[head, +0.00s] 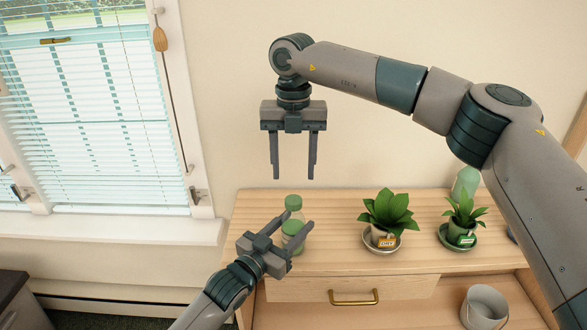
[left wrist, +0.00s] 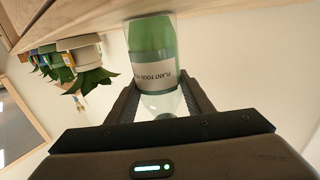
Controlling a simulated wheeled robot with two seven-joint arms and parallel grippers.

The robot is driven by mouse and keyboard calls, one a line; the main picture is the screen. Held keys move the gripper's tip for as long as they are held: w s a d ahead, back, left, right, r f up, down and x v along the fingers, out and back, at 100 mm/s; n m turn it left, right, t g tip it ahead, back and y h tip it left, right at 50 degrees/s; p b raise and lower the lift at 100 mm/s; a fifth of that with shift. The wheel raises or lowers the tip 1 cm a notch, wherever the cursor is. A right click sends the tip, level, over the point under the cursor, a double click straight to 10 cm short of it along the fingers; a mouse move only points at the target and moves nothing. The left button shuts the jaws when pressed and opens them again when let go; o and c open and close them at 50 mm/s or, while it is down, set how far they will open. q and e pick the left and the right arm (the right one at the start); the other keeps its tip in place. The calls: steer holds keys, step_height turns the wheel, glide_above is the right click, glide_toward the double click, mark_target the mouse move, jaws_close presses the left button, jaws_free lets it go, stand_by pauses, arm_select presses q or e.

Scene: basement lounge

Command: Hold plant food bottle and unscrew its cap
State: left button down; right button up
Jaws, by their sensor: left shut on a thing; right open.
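The plant food bottle (head: 293,236) stands upright near the left end of the wooden cabinet top, with a green cap (head: 293,202) on it. My left gripper (head: 295,224) is shut around the bottle's body from the front left, one finger on each side. My right gripper (head: 293,175) is open and empty, pointing down above the cap with a small gap between.
Two potted plants, one on a metal saucer (head: 366,238) and one on a green saucer (head: 443,240), stand right of the bottle. A pale green container (head: 466,182) is behind them. A grey bucket (head: 486,308) sits lower right. A window (head: 90,100) is at left.

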mark_target(294, 200)
steer(key=m, duration=0.4)
steer(key=shift+m, duration=0.3)
steer(key=m, duration=0.4)
steer(key=shift+f, duration=0.15)
steer(key=shift+f, duration=3.85)
steer(key=c, duration=1.1)
